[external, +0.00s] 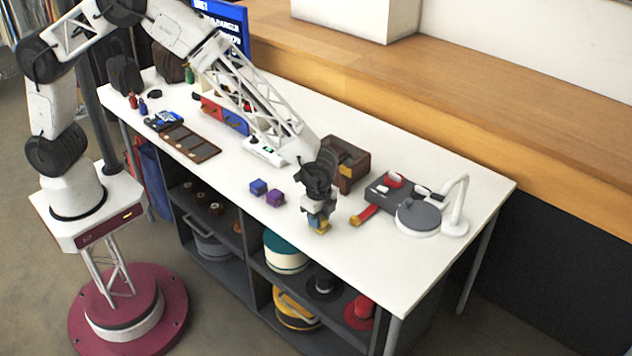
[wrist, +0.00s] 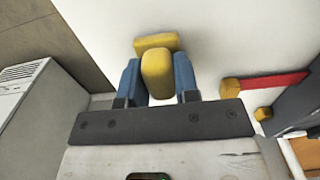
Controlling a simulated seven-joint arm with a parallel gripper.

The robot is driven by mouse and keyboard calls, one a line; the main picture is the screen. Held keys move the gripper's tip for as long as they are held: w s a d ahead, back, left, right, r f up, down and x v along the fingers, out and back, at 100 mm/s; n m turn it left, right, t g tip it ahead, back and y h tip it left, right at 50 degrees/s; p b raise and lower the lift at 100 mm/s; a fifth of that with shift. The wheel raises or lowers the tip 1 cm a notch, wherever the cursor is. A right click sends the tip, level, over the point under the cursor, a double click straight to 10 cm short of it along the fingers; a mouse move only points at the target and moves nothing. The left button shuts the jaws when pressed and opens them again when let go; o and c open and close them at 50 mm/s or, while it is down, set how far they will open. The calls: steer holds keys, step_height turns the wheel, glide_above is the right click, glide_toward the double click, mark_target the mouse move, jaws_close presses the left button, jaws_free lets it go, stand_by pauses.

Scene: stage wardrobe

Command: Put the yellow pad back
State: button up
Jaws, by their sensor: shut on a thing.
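My gripper (external: 319,222) is low over the front part of the white table. In the wrist view, its two blue fingers (wrist: 158,80) are shut on a yellow pad (wrist: 157,73) between them. A second yellow piece (wrist: 155,43) shows just beyond the pad; I cannot tell whether it is part of the same thing. In the external view, yellow (external: 319,229) shows at the fingertips, close to the tabletop; whether it touches is unclear.
A red bar with a yellow end (external: 365,214) and a grey device with a lamp (external: 417,217) are to the right. The front right tabletop is clear.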

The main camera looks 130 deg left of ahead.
steer(key=shift+f, duration=0.3)
steer(key=o, duration=0.9)
steer(key=shift+c, duration=0.2)
steer(key=shift+r, duration=0.2)
step_height(320, 180, up, 12)
stand_by(1.0)
